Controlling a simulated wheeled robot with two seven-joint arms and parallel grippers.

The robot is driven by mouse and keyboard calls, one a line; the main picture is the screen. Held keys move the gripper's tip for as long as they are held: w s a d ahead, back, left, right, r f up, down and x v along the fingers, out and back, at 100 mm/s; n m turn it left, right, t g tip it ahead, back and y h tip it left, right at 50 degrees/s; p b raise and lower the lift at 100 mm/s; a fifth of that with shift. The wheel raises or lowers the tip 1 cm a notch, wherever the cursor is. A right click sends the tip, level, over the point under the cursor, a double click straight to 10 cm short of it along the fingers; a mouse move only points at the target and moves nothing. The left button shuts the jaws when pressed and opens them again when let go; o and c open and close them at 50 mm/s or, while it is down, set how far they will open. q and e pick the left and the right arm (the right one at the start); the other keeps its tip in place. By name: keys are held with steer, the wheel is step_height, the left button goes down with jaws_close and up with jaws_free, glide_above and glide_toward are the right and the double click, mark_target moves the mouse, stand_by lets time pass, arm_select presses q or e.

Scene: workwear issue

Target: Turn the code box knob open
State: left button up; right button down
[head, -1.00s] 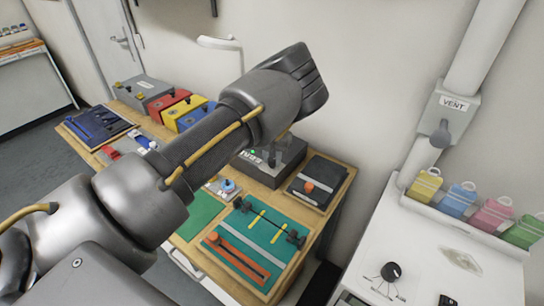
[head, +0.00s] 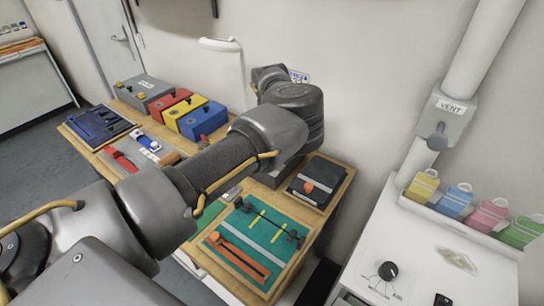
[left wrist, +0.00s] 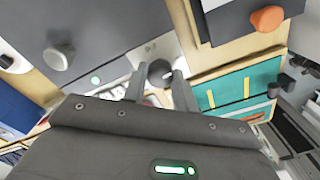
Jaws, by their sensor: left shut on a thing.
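The code box (head: 281,173) is a dark grey box at the back of the wooden table, mostly hidden behind my left arm in the head view. In the left wrist view its grey face (left wrist: 112,30) shows a lit green lamp (left wrist: 95,80), pale letter windows (left wrist: 119,92) and a large grey knob (left wrist: 58,57). My left gripper (left wrist: 160,80) has its fingers on both sides of a small dark round knob (left wrist: 158,71) and is shut on it. The fingers are hidden in the head view. My right gripper is not in view.
A black case with an orange knob (head: 308,186) sits right of the code box. A green mat (head: 262,258) with a black bar lies in front. Red (head: 169,104), yellow (head: 186,113) and blue (head: 203,122) boxes stand left. A white counter (head: 435,285) is at right.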

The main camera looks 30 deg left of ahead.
arm_select(q)
steer(key=shift+m, duration=0.6)
steer(key=shift+r, duration=0.1)
steer(key=o, duration=1)
steer(key=shift+w+r, duration=0.1)
steer(key=shift+r, duration=0.25)
step_height(320, 180, up, 10)
steer(key=shift+b, duration=0.6)
